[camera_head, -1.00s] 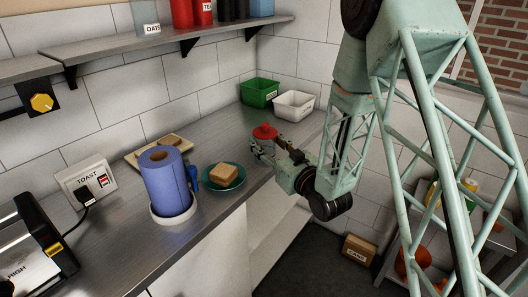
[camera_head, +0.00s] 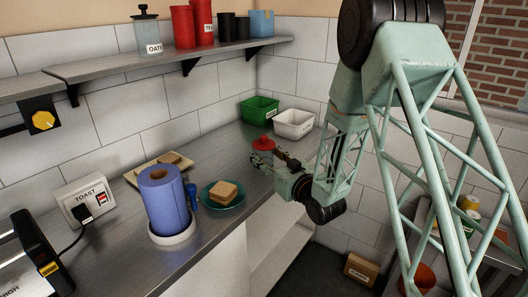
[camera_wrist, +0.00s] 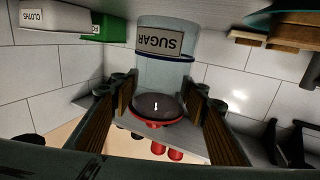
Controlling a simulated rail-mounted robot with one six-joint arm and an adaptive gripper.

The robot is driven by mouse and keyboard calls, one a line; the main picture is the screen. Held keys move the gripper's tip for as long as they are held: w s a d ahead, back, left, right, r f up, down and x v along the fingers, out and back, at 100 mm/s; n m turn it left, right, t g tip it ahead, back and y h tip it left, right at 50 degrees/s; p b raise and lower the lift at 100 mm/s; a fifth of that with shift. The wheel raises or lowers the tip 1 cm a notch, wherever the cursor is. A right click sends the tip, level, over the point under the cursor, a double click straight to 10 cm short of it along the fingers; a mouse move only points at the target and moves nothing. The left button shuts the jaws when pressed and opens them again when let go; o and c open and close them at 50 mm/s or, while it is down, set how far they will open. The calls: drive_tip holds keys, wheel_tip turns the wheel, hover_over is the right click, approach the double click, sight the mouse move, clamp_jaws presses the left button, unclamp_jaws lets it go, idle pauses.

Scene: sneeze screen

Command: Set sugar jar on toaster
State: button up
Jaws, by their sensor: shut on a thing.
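The sugar jar (camera_wrist: 165,72) is a clear jar with a SUGAR label and a red-rimmed dark lid. It appears upside down in the wrist view, between the two fingers of my gripper (camera_wrist: 160,88), which is shut on it. In the head view its red lid (camera_head: 263,142) shows at my gripper (camera_head: 264,157), near the counter's right edge; the jar's body is mostly hidden there. The toaster (camera_head: 38,255) is black and steel, marked HIGH, at the counter's left front. It is cut off by the frame edge, far from my gripper.
A blue paper towel roll (camera_head: 163,203) and a teal plate (camera_head: 209,197) with bread stand between my gripper and the toaster. A cord runs from the TOAST outlet (camera_head: 88,198). Green (camera_head: 259,111) and white (camera_head: 293,124) bins stand behind. A shelf (camera_head: 165,63) overhangs the back wall.

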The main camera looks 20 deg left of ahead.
drive_tip(key=w+a, duration=0.3)
drive_tip(key=w, duration=0.6)
drive_tip(key=shift+w+a+f+b, duration=0.25)
drive_tip(key=shift+f+b, duration=0.15)
drive_tip(key=shift+f, duration=0.05)
drive_tip(key=shift+f, duration=0.1)
drive_tip(key=shift+f+b, duration=0.4)
drive_tip(key=shift+f, duration=1.2)
drive_tip(key=shift+f, duration=0.2)
drive_tip(key=o, duration=0.9)
drive_tip(key=shift+s+d+r, duration=0.1)
drive_tip(key=shift+r, duration=0.1)
drive_tip(key=p+v, duration=0.1)
drive_tip(key=v, duration=1)
drive_tip(key=shift+s+d, duration=0.25)
drive_tip(key=shift+d, duration=0.1)
